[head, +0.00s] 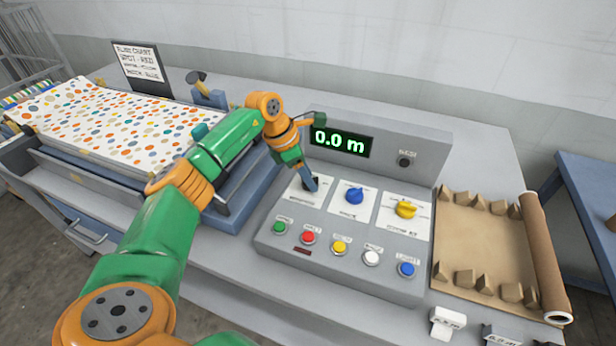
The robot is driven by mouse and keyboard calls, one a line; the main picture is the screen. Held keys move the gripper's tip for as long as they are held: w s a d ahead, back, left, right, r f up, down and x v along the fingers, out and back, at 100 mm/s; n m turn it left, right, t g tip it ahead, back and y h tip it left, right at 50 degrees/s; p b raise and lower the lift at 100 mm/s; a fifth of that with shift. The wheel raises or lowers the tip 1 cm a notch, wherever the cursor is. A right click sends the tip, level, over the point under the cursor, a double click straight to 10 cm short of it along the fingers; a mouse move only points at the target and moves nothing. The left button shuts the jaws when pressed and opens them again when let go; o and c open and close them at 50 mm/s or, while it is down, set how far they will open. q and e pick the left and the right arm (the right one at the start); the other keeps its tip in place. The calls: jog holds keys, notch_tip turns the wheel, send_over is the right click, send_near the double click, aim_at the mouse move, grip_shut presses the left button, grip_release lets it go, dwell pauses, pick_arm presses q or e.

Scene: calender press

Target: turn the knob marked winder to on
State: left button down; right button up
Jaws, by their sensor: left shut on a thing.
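A grey control panel (262,236) carries three knobs on white plates. My left gripper (311,184) reaches down onto the leftmost plate (293,197) and is shut on the knob there. The fingers mostly hide that knob, so its pointer direction cannot be told. The middle knob (355,195) is blue and the right knob (405,209) is yellow. The labels under the knobs are too blurred to read, so I cannot tell which one says winder. My right gripper is out of view.
A green display (340,142) reads 0.0 m. Several coloured buttons line the panel's front, including a red button (308,237). Dotted sheet (110,125) lies on the press at left. A brown paper roll (545,255) and small brown blocks are at right.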

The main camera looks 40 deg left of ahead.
aim_at(296, 187)
pick_arm(q)
jog(key=shift+w+m, duration=0.1)
jog(key=shift+m, duration=0.5)
jog(key=shift+c, duration=1.5)
grip_release()
jog(key=b+v, duration=0.1)
jog(key=v, duration=0.5)
jog(key=shift+a+r+b, duration=0.2)
jog(key=shift+b, duration=0.15)
jog(key=shift+a+r, duration=0.1)
jog(key=shift+r, duration=0.25)
jog(key=shift+r, duration=0.1)
